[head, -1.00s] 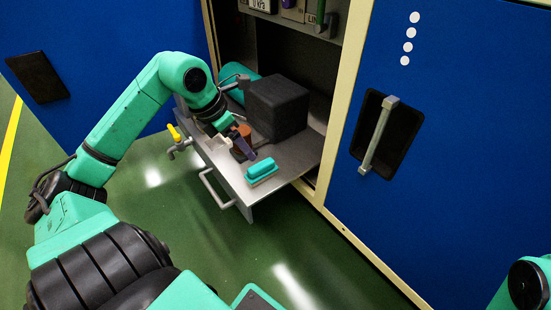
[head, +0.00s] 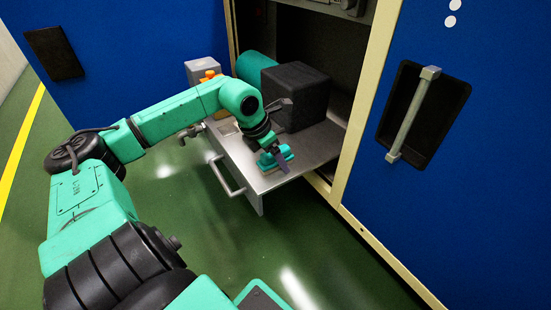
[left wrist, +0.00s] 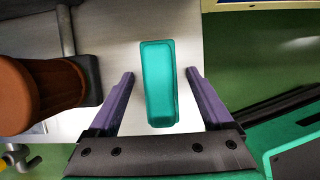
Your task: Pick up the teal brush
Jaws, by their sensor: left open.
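The teal brush (head: 270,161) lies on the pulled-out metal shelf (head: 262,184), near its front edge. My left gripper (head: 280,158) is over it, partly covering it in the head view. In the left wrist view the brush (left wrist: 160,85) lies lengthwise between the two open purple fingers (left wrist: 160,76), with a gap on each side. The fingers do not grip it. Its underside is hidden in the wrist view. My right gripper is in neither view.
A black block (head: 298,95) and a teal cylinder (head: 255,68) stand behind on the shelf. A brown rounded object (left wrist: 38,95) with a dark base is close left of the gripper in the wrist view. The cabinet's cream frame (head: 360,130) rises to the right.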

